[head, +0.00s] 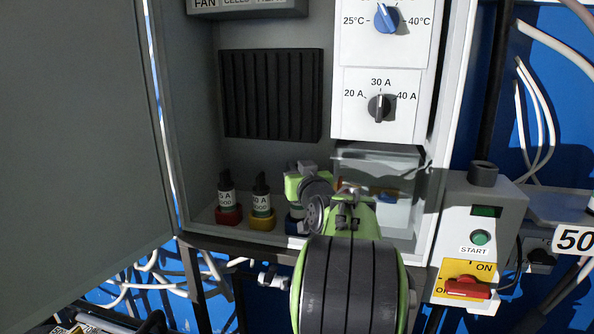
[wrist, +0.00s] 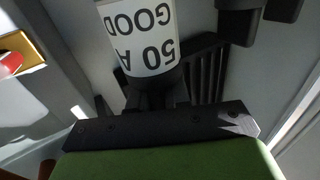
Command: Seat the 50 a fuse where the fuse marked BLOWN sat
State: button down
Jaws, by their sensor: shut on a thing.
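My gripper (wrist: 155,98) is shut on a dark-ended fuse with a white label reading 50 A GOOD (wrist: 147,45), upside down in the wrist view. In the head view my arm covers the fingertips and most of what they hold. A blue fuse holder (head: 293,225) stands on the cabinet floor, partly behind my arm; a bit of white label shows just above it. I cannot tell whether the held fuse touches that holder. No fuse marked BLOWN can be made out.
Fuses labelled GOOD stand in a red holder (head: 229,216) and a yellow holder (head: 262,220) to the left. A clear-fronted compartment (head: 385,163) is at right, below the knob panel (head: 380,105). The cabinet door (head: 75,120) stands open at left.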

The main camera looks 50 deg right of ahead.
jog(key=shift+f+b, duration=1.55)
jog(key=shift+b, duration=1.3)
dwell(1.3)
jog(key=c, duration=1)
grip_release()
jog(key=b+v, duration=0.2)
jog(key=v, duration=1.3)
jog(key=shift+s+a, duration=0.25)
jog(key=shift+s, duration=0.05)
jog(key=shift+r, duration=0.15)
